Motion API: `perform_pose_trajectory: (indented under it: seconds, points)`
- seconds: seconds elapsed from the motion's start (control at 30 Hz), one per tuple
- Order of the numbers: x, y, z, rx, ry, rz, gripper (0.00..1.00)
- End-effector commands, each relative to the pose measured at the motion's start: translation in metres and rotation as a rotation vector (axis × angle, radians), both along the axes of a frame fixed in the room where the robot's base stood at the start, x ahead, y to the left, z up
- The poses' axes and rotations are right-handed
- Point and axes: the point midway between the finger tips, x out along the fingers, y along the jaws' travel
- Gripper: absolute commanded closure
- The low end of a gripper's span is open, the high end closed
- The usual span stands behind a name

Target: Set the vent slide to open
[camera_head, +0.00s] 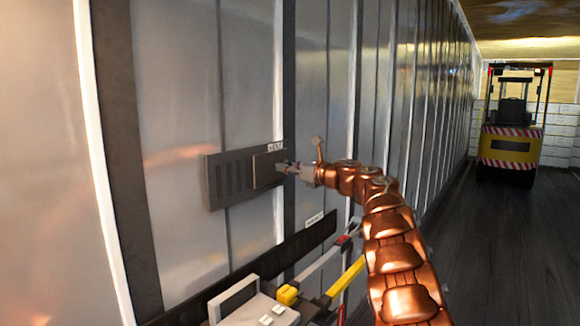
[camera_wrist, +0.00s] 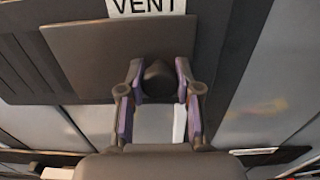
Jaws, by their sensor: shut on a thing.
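The vent (camera_head: 230,180) is a dark grey slatted panel on the metal wall, left of my arm in the head view. Its slide (camera_head: 266,170) is a flat plate at the panel's right end, leaving several slats bare to its left. A "VENT" label (camera_wrist: 146,7) sits at the plate's edge in the wrist view. My gripper (camera_wrist: 158,92) has its two fingers on either side of a dark knob (camera_wrist: 158,80) on the slide plate (camera_wrist: 95,55), shut on it. In the head view my gripper (camera_head: 290,168) meets the plate from the right.
Below the vent, a dark rail (camera_head: 262,268) with a small label runs along the wall. Yellow and red handles (camera_head: 345,280) and a grey box (camera_head: 255,308) stand in front of it. A forklift (camera_head: 508,125) is parked at the far right; the floor (camera_head: 490,250) before it is clear.

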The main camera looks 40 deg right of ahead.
Motion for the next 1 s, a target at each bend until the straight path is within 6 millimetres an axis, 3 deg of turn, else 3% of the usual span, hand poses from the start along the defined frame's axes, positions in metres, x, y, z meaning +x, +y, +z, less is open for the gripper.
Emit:
perform_pose_trajectory:
  seconds: [0.17,0.2,0.43,0.77,1.0]
  points:
    - [-0.001,-0.005,0.001,0.003,-0.002,-0.01,1.0]
    - [-0.001,-0.005,0.001,0.003,-0.002,-0.011,0.64]
    - [-0.001,-0.004,0.001,0.003,-0.002,-0.009,0.41]
    - [-0.001,-0.002,0.001,0.002,-0.002,-0.005,0.41]
    - [-0.016,-0.007,0.001,0.001,0.003,-0.005,0.41]
